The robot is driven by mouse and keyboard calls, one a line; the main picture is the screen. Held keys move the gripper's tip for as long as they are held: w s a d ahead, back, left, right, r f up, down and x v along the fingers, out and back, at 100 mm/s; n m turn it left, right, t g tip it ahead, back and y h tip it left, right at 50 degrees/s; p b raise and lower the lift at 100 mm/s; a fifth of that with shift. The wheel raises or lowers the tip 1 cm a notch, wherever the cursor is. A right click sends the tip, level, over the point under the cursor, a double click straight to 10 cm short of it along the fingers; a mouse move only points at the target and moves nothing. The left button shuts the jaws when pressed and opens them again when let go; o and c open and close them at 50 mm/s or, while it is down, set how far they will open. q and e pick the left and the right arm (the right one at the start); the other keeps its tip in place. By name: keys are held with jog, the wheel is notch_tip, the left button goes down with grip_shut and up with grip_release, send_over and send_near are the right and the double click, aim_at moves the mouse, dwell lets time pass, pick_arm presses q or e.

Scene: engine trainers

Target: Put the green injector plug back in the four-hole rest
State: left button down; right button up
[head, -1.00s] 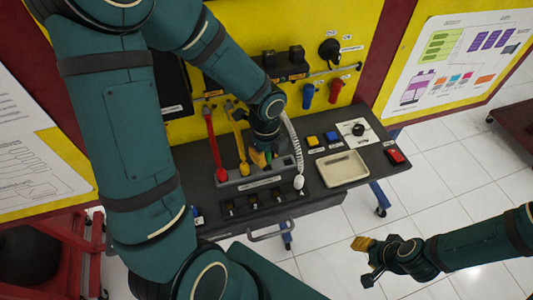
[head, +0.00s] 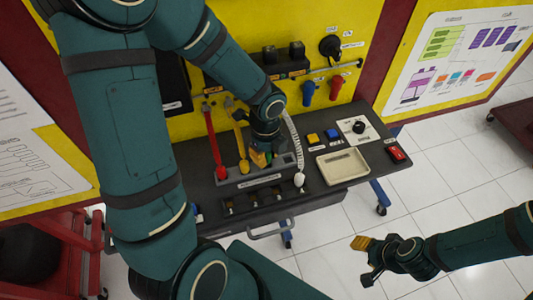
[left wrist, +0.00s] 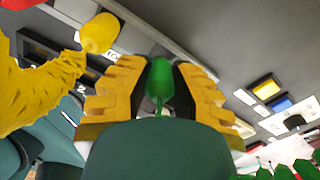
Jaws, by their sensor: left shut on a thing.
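My left gripper (head: 262,159) is shut on the green injector plug (left wrist: 160,82), which sits between its yellow fingers in the left wrist view. The grey rest (head: 234,183) lies on the dark bench under this gripper. The red plug (head: 221,172) and yellow plug (head: 244,165) stand at its left part.
A black block (head: 256,201) with several sockets lies in front of the rest. A cream tray (head: 342,167), yellow and blue buttons, a black knob (head: 359,127) and a red switch (head: 397,154) are to the right. The yellow panel rises behind the bench.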

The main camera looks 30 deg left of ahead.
pick_arm(q)
jog(key=shift+f+b, duration=0.7)
jog(key=shift+f, duration=0.2)
dwell(0.5)
jog(key=c, duration=1.2)
grip_release()
jog(key=shift+r, duration=0.15)
jog(key=shift+r+p, duration=2.7)
notch_tip(320, 180, up, 3)
jog(key=p, duration=0.2)
jog(key=shift+f+p, duration=0.15)
jog(key=shift+p, duration=0.15)
jog(key=shift+w, duration=0.1)
